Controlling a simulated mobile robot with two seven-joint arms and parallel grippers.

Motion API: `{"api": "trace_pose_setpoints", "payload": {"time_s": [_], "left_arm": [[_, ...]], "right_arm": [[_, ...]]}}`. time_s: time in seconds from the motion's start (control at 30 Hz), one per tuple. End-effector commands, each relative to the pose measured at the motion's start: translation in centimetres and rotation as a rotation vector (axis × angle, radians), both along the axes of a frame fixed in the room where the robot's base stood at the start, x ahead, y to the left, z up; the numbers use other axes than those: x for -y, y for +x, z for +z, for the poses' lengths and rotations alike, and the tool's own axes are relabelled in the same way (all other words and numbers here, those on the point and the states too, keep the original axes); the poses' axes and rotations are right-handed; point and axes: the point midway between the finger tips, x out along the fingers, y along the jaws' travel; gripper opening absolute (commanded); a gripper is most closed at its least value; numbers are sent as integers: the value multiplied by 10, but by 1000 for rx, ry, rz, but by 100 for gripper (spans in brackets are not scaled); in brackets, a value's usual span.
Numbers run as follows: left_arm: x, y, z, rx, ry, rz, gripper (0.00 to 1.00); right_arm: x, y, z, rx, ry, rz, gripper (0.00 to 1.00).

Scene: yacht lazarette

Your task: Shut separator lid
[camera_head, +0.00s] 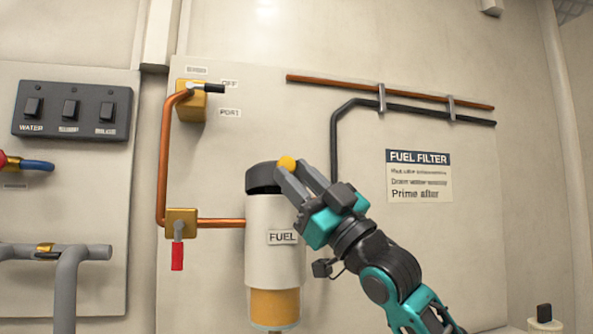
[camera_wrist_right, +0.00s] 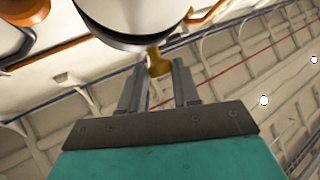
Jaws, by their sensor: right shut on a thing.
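The fuel separator (camera_head: 262,230) is a white cylinder marked FUEL with an amber bowl below, mounted on the wall panel. Its black lid (camera_head: 262,178) sits at the top of the cylinder; I cannot tell whether it is fully seated. A yellow knob (camera_head: 287,162) shows at the lid's right side. My right gripper (camera_head: 284,170) reaches in from the lower right and is shut on the yellow knob. In the right wrist view, the knob (camera_wrist_right: 158,64) shows between the fingers, beneath a dark-rimmed round body. Its fingers hide part of the lid. My left gripper is not in view.
A copper pipe (camera_head: 164,150) with an upper valve (camera_head: 192,103) and a red-handled lower valve (camera_head: 181,223) runs left of the separator. A black hose (camera_head: 334,145) passes behind on the right. A switch panel (camera_head: 71,111) is at far left, and a FUEL FILTER sign (camera_head: 419,176) at right.

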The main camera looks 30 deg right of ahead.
Motion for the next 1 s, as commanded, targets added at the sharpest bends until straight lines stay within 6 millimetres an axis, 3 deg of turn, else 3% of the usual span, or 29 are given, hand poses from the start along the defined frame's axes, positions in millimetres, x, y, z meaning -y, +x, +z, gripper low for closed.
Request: {"api": "trace_pose_setpoints", "payload": {"time_s": [0.03,0.3,0.87,0.9,1.0], "left_arm": [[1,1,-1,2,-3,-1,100],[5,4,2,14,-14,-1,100],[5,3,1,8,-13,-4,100],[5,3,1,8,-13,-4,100],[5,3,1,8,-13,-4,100]], "right_arm": [[0,4,-11,-20,0,1,0],[0,6,-27,-28,1,-2,0],[0,8,-32,-31,1,-2,0],[0,8,-32,-31,1,-2,35],[0,7,-31,-30,2,-2,45]]}}
